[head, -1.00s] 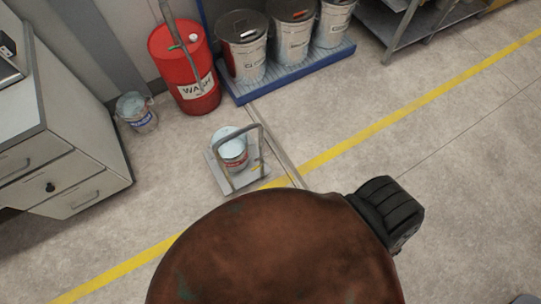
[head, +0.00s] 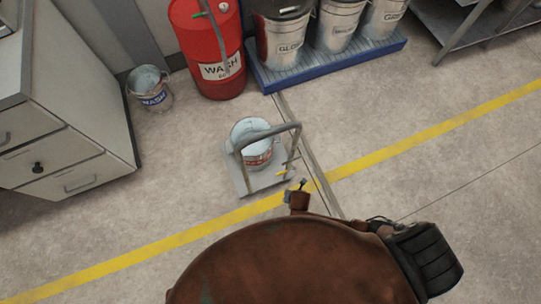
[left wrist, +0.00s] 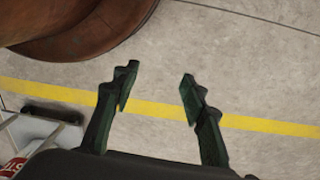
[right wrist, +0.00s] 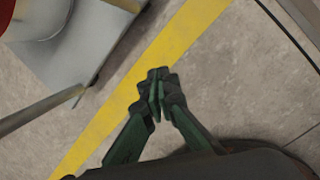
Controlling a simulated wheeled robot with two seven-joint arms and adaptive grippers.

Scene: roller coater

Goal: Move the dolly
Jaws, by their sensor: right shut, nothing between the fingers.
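The dolly (head: 250,185) is a small grey platform with a bent grey tube handle (head: 240,160). It stands on the floor in the middle of the head view, beside the yellow line. A white paint bucket (head: 257,155) with a red label stands on it. The dolly's platform (right wrist: 90,45) also fills the upper left of the right wrist view, with a grey bar below it. My right gripper (right wrist: 157,85) is shut and empty over the yellow line, apart from the platform. My left gripper (left wrist: 157,90) is open and empty above the floor. Part of the dolly shows at its lower left.
A red wash drum (head: 210,50), a small wash bucket (head: 151,92) and a blue pallet (head: 330,65) with several buckets stand behind the dolly. A drawer cabinet (head: 70,130) is at left, a metal shelf (head: 480,25) at upper right. Floor to the right is clear.

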